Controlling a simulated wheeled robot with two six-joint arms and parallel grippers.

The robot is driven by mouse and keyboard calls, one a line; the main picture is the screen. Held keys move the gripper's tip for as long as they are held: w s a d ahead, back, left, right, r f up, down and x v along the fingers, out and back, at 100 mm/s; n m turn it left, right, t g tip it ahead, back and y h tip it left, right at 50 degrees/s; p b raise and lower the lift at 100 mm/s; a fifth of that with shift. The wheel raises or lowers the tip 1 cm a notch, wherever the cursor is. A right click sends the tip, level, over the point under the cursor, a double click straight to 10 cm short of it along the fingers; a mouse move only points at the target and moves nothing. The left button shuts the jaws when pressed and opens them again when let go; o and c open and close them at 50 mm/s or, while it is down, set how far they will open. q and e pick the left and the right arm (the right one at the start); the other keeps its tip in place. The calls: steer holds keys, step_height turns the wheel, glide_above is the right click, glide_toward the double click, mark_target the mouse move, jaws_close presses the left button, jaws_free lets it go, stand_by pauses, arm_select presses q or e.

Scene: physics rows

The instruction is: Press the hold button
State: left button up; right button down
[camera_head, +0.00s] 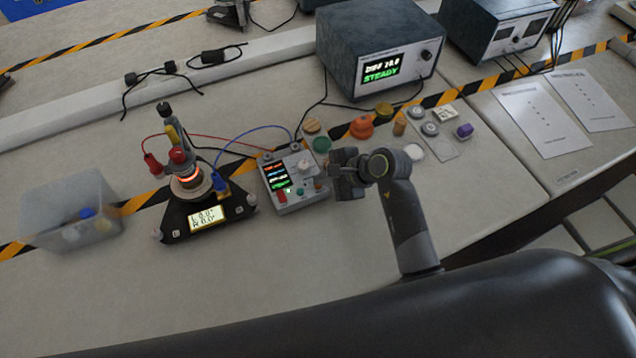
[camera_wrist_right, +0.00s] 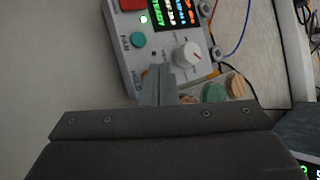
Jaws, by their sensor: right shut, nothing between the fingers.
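A grey meter box (camera_head: 297,204) with a lit, colored-text screen (camera_head: 278,176) lies on the bench, with two cables running to it. In the right wrist view its face shows a red button (camera_wrist_right: 132,4), a teal button (camera_wrist_right: 138,40) and a white knob (camera_wrist_right: 187,55). My right gripper (camera_head: 335,175) is at the box's right edge. In the wrist view its shut, empty fingertips (camera_wrist_right: 158,72) overlap the box's near edge, apart from both buttons; contact cannot be told. My left gripper is not in view.
Left of the box stands a black stand with a display (camera_head: 207,217) and glowing ring. A clear bin (camera_head: 68,215) is farther left. Colored knobs, including an orange one (camera_head: 361,127), lie behind the gripper. A power unit (camera_head: 380,50) stands at the back. The front bench is clear.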

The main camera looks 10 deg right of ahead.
steer(key=shift+f+b, duration=0.4)
stand_by(0.3)
steer(key=shift+r+p, duration=0.65)
steer(key=shift+r, duration=0.2)
step_height(320, 180, up, 5)
steer(key=p, duration=0.4)
stand_by(0.4)
stand_by(0.5)
